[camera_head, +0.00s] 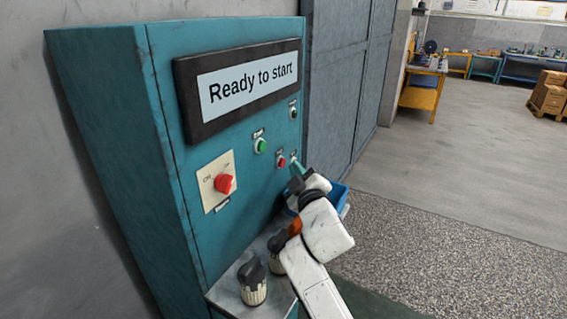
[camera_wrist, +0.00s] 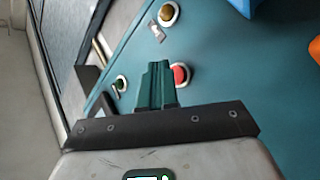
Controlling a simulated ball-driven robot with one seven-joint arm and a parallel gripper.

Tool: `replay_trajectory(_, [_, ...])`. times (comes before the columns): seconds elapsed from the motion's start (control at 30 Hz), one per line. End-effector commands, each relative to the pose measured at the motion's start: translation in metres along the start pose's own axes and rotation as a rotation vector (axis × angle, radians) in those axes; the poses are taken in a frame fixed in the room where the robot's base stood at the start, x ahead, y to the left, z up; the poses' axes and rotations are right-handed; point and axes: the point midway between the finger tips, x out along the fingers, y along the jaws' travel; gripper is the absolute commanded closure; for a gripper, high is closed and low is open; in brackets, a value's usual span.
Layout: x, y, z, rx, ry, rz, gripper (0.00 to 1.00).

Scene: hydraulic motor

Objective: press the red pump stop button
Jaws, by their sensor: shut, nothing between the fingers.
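The red button (camera_head: 281,162) sits low on the teal control cabinet's front in the head view, with a small label above it. In the wrist view the red button (camera_wrist: 182,75) shows just right of my fingertips, its left edge partly hidden by them. My gripper (camera_head: 296,168) is shut and empty, its teal fingers close to the panel just right of the red button in the head view. I cannot tell whether the fingertips touch anything.
The cabinet's display (camera_head: 247,84) reads "Ready to start". A green button (camera_head: 261,146) and a red rotary switch (camera_head: 224,183) are to the left. An amber button (camera_wrist: 168,13) shows in the wrist view. Black-topped knobs (camera_head: 252,282) and a blue bin (camera_head: 334,193) are below. Open floor lies right.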

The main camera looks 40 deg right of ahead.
Motion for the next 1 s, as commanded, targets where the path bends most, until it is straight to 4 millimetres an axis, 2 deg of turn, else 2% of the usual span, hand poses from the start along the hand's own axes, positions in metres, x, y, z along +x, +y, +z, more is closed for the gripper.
replay_trajectory(0.6, [-0.032,0.025,0.022,0.0,-0.002,-0.001,1.0])
replay_trajectory(1.0, [-0.035,0.025,0.025,0.0,0.0,0.0,1.0])
